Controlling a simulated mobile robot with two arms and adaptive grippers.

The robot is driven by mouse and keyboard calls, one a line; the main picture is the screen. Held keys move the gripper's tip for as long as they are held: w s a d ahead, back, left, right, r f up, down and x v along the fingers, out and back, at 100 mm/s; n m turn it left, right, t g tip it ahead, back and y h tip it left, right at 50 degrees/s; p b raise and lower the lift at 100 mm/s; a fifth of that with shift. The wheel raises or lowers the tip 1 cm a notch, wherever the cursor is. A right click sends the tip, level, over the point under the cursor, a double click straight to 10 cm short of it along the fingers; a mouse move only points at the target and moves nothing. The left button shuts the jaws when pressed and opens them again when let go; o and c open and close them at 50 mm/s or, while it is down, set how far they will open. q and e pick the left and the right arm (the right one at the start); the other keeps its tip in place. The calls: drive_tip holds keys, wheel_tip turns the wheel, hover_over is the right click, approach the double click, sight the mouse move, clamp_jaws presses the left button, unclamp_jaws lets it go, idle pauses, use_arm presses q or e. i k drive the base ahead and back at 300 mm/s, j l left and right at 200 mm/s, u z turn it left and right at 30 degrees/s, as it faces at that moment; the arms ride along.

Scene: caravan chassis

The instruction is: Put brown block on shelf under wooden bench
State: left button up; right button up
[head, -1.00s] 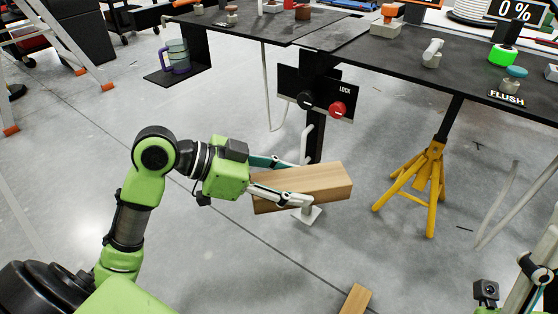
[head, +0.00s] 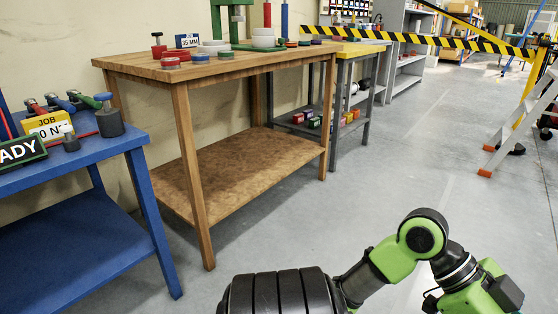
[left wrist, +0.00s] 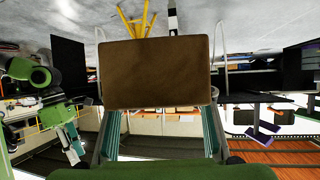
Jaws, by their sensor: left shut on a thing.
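The brown block (left wrist: 155,72) fills the upper middle of the left wrist view. My left gripper (left wrist: 158,97) is shut on it, with a finger at each side. The wooden bench (head: 215,75) stands at centre left in the head view. Its low wooden shelf (head: 235,172) looks bare, with an open front between the legs. A green arm of mine shows small at the left of the left wrist view; its finger state is unclear.
A blue bench (head: 85,163) with tools stands close on the left. A grey bench (head: 358,65) with small coloured blocks on its lower shelf adjoins the far end. Discs and a green stand cover the wooden top. Striped tape (head: 460,42) and a ladder (head: 520,110) are at right. Floor in between is clear.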

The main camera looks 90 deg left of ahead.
sight(221, 187)
drive_tip(key=j+u, duration=0.1)
drive_tip(key=u, duration=0.4)
drive_tip(key=i+u, duration=0.1)
drive_tip(key=u, duration=0.35)
drive_tip(key=j+u, duration=0.15)
drive_tip(key=u, duration=0.35)
drive_tip(key=i+u, duration=0.1)
drive_tip(key=u, duration=0.35)
drive_tip(key=i+u, duration=0.3)
drive_tip(key=u, duration=0.15)
drive_tip(key=i+u, duration=0.3)
drive_tip(key=u, duration=0.2)
drive_tip(key=i+l+u, duration=0.25)
drive_tip(key=u, duration=0.2)
drive_tip(key=i+l+u, duration=0.2)
drive_tip(key=u, duration=0.25)
drive_tip(key=i+l, duration=0.2)
drive_tip(key=l, duration=0.15)
drive_tip(key=i+l+u, duration=0.1)
drive_tip(key=l, duration=0.25)
drive_tip(key=i+l, duration=0.25)
drive_tip(key=l, duration=0.15)
drive_tip(key=i+l+u, duration=0.1)
drive_tip(key=l, duration=0.25)
drive_tip(key=i+l+u, duration=0.1)
drive_tip(key=i+l, duration=0.15)
drive_tip(key=l, duration=0.15)
